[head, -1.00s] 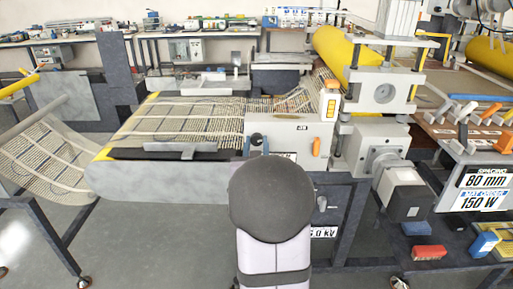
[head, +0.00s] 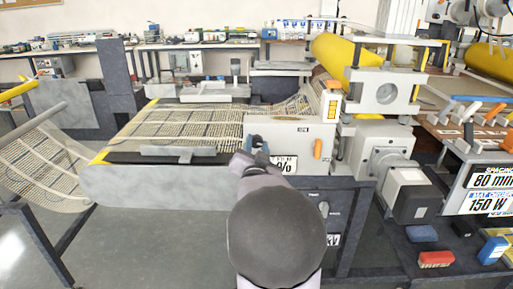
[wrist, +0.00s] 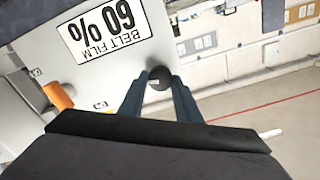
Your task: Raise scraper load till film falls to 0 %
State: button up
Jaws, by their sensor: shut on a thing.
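The black scraper knob (wrist: 158,78) stands on the front panel of the grey machine (head: 290,128). My gripper (wrist: 160,76) has its two blue fingers on either side of the knob, shut on it. In the head view my gripper (head: 257,146) is at the panel's lower left and its arm hides the knob. The white belt film display (wrist: 103,32) is upside down in the wrist view and appears to read 60 %. In the head view the display (head: 285,164) is partly hidden by my gripper; its % sign shows.
An orange handle (head: 318,149) sticks out right of the display. The mesh belt (head: 190,122) runs to the left of the panel. A yellow roller (head: 348,55) and a grey motor (head: 410,193) are to the right. Several coloured blocks lie low at the right.

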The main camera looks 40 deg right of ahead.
jog(key=o, duration=1.1)
jog(key=shift+c, duration=0.2)
jog(key=v, duration=0.7)
jog(key=shift+b, duration=0.35)
jog(key=shift+s+a, duration=0.15)
